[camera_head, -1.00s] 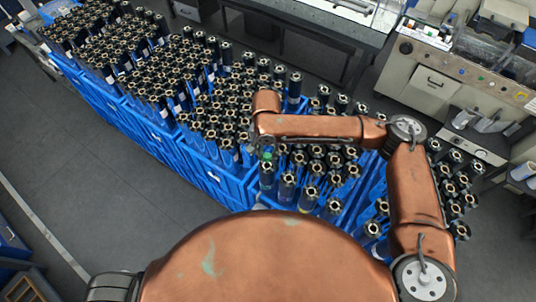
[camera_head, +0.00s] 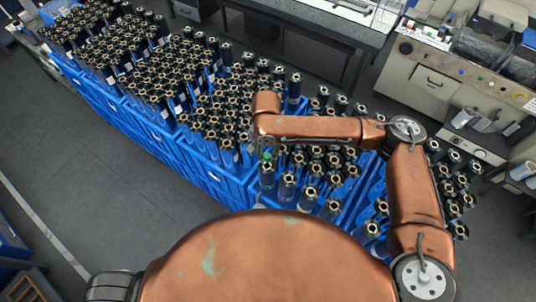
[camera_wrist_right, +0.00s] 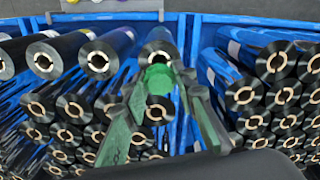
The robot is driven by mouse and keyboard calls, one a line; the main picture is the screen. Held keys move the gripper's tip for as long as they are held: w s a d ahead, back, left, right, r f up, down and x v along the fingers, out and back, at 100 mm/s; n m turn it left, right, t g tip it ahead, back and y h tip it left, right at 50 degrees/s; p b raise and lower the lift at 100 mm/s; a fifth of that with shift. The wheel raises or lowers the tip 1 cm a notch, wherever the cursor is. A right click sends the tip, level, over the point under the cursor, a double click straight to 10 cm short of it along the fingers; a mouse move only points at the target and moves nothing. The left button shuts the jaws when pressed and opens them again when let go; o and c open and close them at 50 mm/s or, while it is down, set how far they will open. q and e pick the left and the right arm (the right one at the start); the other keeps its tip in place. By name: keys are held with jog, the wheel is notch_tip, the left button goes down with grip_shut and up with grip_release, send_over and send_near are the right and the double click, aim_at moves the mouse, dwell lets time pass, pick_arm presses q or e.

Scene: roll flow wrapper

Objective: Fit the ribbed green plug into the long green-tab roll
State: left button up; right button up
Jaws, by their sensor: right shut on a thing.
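The green plug (camera_wrist_right: 157,78) is between the fingertips of my right gripper (camera_wrist_right: 160,92) in the right wrist view; its ribs are too blurred to make out. The gripper is shut on it. In the head view, my right gripper (camera_head: 266,147) holds the plug (camera_head: 268,156) over the near edge of a blue crate. A dark roll (camera_wrist_right: 158,47) with a tan core stands right at the plug, its near side partly hidden by it. I cannot tell whether the plug touches or enters its core. No green tab is clearly visible. My left gripper is not in view.
Blue crates (camera_head: 205,180) packed with upright dark rolls run from upper left to centre. Neighbouring rolls (camera_wrist_right: 97,60) stand close around the gripper. A grey machine (camera_head: 430,75) stands at upper right. The grey floor at left (camera_head: 100,180) is clear.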

aim_at(267, 155)
jog(key=shift+p, duration=0.4)
dwell(0.3)
jog(key=o, duration=0.7)
notch_tip(267, 155, up, 3)
jog(key=p, duration=0.3)
jog(key=shift+r, duration=4)
jog(key=shift+f, duration=0.1)
